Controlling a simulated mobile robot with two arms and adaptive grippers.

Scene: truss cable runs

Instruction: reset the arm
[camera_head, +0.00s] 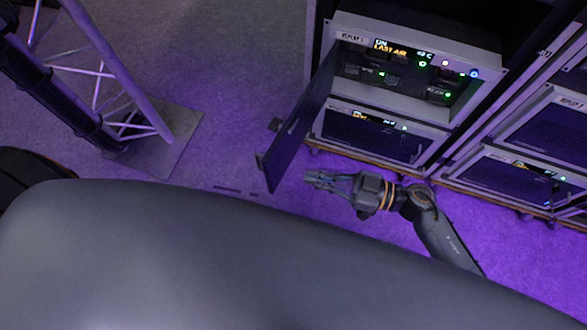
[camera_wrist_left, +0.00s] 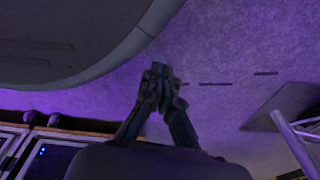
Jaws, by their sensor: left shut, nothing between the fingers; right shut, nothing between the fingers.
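My right gripper (camera_head: 318,180) shows in the head view, low in front of the open rack, with its fingers pointing left. Its fingers are together with nothing between them. My left gripper (camera_wrist_left: 158,78) shows in the left wrist view, shut and empty, with the carpet floor beyond its tips. It is not visible in the head view. My right gripper is a little to the right of the lower end of a dark hinged door (camera_head: 300,130) and does not appear to touch it.
The door stands open on an equipment rack (camera_head: 337,35) with lit displays. A second rack (camera_head: 548,90) stands to its right. A metal truss (camera_head: 125,70) on a flat base plate (camera_head: 165,150) stands at left; its plate also shows in the left wrist view (camera_wrist_left: 265,112). Purple-lit carpet lies between.

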